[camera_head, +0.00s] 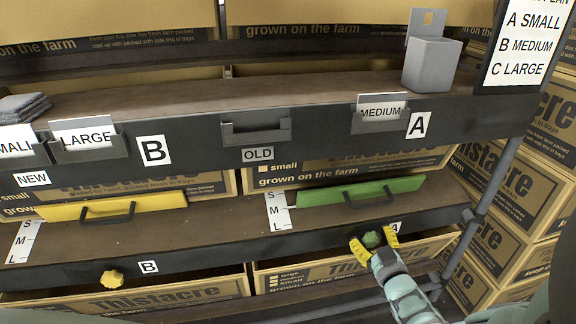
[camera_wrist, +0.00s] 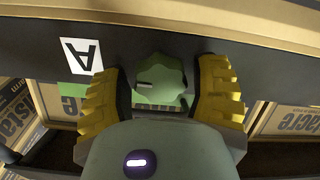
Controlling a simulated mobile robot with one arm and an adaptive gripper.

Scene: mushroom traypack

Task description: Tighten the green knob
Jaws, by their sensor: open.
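The green knob (camera_head: 371,239) sits on the front edge of the lower shelf at the right, left of a small A label. It also shows in the wrist view (camera_wrist: 160,78) as a lobed knob on the dark shelf edge. My gripper (camera_head: 375,245) is at the knob, with its yellow ridged fingers apart on either side of it. In the wrist view my gripper (camera_wrist: 160,95) is open around the knob, with small gaps visible between the fingers and the knob. The green bar with a black handle (camera_head: 368,193) lies on the shelf above the knob.
A yellow knob (camera_head: 112,279) is on the same shelf edge at the left, below a yellow bar (camera_head: 110,206). The upper shelf edge (camera_head: 200,130) with card holders overhangs. A grey post (camera_head: 490,200) and stacked cardboard boxes (camera_head: 518,195) stand at the right.

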